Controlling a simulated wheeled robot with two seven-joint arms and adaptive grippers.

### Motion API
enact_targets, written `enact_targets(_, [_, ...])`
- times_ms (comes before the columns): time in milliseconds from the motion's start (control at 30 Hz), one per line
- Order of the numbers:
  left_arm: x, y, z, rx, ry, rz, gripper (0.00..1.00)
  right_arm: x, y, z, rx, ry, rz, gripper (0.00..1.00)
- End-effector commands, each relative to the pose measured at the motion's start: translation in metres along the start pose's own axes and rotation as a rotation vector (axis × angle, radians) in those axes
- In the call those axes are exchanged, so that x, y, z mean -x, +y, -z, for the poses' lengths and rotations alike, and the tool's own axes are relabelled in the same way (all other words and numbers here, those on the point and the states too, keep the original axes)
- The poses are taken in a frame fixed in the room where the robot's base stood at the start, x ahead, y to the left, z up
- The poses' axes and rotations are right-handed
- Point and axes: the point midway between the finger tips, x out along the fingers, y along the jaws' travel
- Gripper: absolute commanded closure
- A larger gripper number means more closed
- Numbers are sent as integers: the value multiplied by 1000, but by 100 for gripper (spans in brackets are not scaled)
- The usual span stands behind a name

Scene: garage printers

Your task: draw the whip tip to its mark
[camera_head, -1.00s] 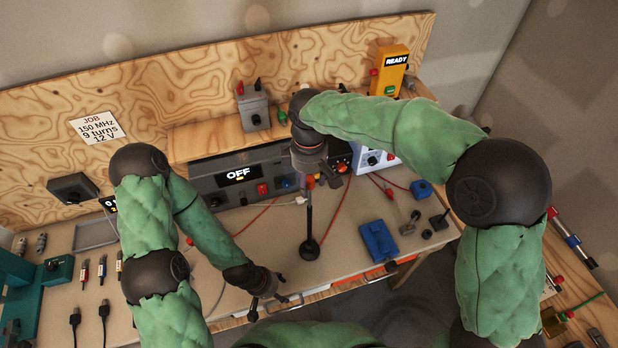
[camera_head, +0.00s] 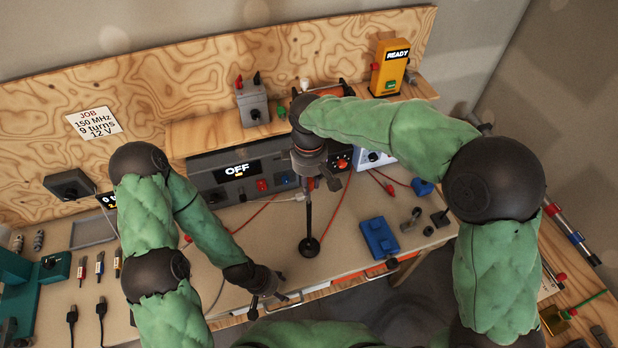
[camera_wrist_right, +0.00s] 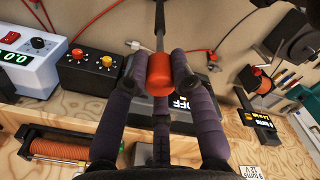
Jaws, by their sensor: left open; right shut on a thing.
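A thin black whip (camera_head: 309,216) stands roughly upright over the bench, its round dark base (camera_head: 309,247) near the bench's front middle. My right gripper (camera_head: 318,182) is above it. In the right wrist view, my right gripper (camera_wrist_right: 158,68) is shut on the orange tip (camera_wrist_right: 159,80) of the whip, with the dark rod (camera_wrist_right: 160,25) running away beyond it. My left gripper (camera_head: 268,303) is open and empty by the bench's front edge, left of the whip base and apart from it. I cannot make out the tip's mark.
A grey power supply (camera_head: 238,173) reading OFF stands behind the whip. A blue block (camera_head: 379,238) lies to the right. Red cables (camera_head: 340,222) cross the bench near the whip. A yellow READY unit (camera_head: 390,68) stands at the back right.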

Motion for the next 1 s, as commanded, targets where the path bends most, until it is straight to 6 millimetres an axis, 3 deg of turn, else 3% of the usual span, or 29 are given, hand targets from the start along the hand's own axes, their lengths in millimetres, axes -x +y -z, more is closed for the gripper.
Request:
enact_targets(33, [-11, -4, 0, 0, 0, 0, 41, -18, -1, 0, 1, -3, 4, 100])
enact_targets(100, [-19, -7, 1, 0, 0, 0, 41, -33, -1, -1, 0, -4, 4, 100])
enact_targets(300, [-35, -12, 1, 0, 0, 0, 41, -63, -1, -1, 0, -2, 3, 100])
enact_targets(667, [-34, -12, 1, 0, 0, 0, 41, -64, 0, 0, 0, -1, 1, 100])
enact_targets(700, [-34, -12, 1, 0, 0, 0, 41, -64, 0, 0, 0, -1, 1, 64])
enact_targets(767, [-34, -12, 1, 0, 0, 0, 41, -64, 0, 0, 0, 0, 1, 50])
enact_targets(1000, [-34, -12, 1, 0, 0, 0, 41, -64, 0, 0, 0, -1, 1, 50])
